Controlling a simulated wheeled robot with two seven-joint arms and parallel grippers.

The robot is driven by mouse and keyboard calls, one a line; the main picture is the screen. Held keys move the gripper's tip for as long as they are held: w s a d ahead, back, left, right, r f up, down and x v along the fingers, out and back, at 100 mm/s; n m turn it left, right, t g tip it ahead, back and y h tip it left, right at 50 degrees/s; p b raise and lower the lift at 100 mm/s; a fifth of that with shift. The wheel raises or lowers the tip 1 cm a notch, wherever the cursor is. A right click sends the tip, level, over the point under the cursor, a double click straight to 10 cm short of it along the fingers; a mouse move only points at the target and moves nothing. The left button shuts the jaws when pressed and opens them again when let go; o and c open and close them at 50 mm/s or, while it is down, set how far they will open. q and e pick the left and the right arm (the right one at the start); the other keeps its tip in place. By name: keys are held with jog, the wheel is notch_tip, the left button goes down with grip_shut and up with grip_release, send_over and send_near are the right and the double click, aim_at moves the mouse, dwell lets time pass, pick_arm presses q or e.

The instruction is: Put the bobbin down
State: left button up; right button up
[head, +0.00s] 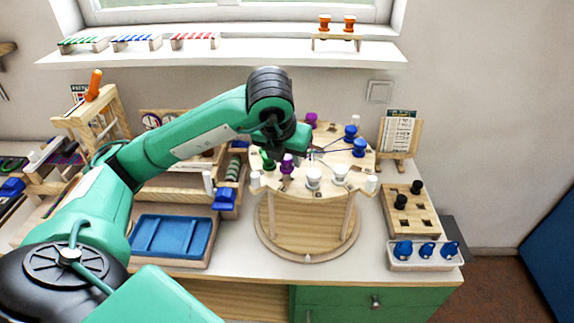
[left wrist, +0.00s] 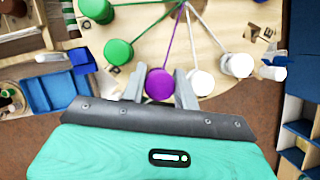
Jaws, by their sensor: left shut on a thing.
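My left gripper (left wrist: 160,82) is shut on a purple bobbin (left wrist: 160,84), which sits between its two fingers over the front part of the round wooden bead stand (head: 330,195). In the head view the purple bobbin (head: 287,164) shows just below the gripper (head: 283,152). A thread runs from it towards the stand's middle. Green bobbins (left wrist: 118,51) are on one side of it and white bobbins (left wrist: 202,82) on the other. I cannot tell whether the held bobbin touches the stand top. My right gripper is out of view.
Blue bobbins (head: 359,147) and another purple bobbin (head: 311,119) stand further round the top. To the right are a wooden block with black pegs (head: 417,187) and a rack with blue knobs (head: 426,250). A blue tray (head: 172,237) lies to the left.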

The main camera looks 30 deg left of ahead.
aim_at(285, 161)
pick_arm(q)
notch_tip(285, 161, down, 3)
jog(key=shift+f, duration=0.1)
jog(key=shift+f, duration=0.1)
jog(key=o, duration=1)
